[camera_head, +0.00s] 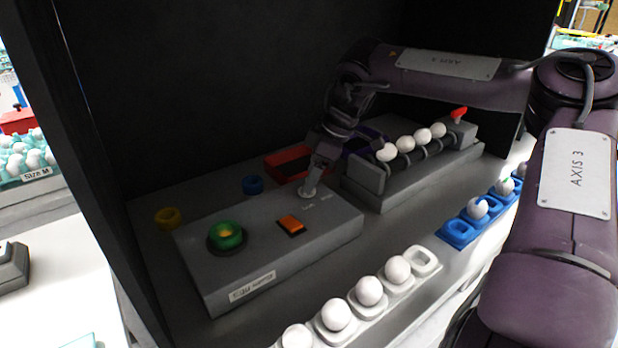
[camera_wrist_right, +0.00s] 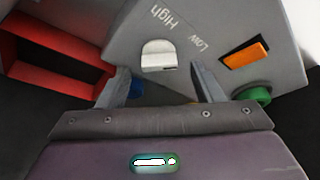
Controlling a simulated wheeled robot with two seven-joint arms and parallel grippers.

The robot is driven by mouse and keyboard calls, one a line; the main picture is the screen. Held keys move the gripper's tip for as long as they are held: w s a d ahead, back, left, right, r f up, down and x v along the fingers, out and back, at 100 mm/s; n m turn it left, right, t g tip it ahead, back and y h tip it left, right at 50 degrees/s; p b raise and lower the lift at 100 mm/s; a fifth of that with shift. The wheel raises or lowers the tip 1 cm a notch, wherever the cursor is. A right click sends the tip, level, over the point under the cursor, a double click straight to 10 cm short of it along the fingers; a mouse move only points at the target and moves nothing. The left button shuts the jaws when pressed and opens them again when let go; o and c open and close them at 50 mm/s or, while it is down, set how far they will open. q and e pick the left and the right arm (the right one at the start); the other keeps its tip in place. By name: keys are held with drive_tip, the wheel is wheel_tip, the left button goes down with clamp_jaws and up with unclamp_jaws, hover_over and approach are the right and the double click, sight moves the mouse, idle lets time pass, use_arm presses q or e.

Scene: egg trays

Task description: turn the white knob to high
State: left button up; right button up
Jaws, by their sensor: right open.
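The white knob (camera_wrist_right: 158,54) sits on the sloped top of a grey control box, beside the printed words High and Low. In the head view the knob (camera_head: 307,194) is partly covered by my right gripper. My right gripper (camera_head: 315,180) reaches down to it. In the right wrist view the right gripper (camera_wrist_right: 159,74) is open, with a finger towards each side of the knob and nothing held. I cannot tell which label the knob points to. My left gripper is not in view.
The control box (camera_head: 240,274) also bears a green button (camera_head: 227,236) and an orange switch (camera_head: 291,225). Behind are a red tray (camera_head: 288,163), a blue ring (camera_head: 252,184) and a yellow ring (camera_head: 168,217). An egg roller device (camera_head: 420,170) stands right. A white egg tray (camera_head: 424,262) lies in front.

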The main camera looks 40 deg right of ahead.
drive_tip(key=shift+x, duration=0.95)
drive_tip(key=shift+r, duration=0.1)
drive_tip(key=shift+w, duration=0.1)
drive_tip(key=c, duration=1)
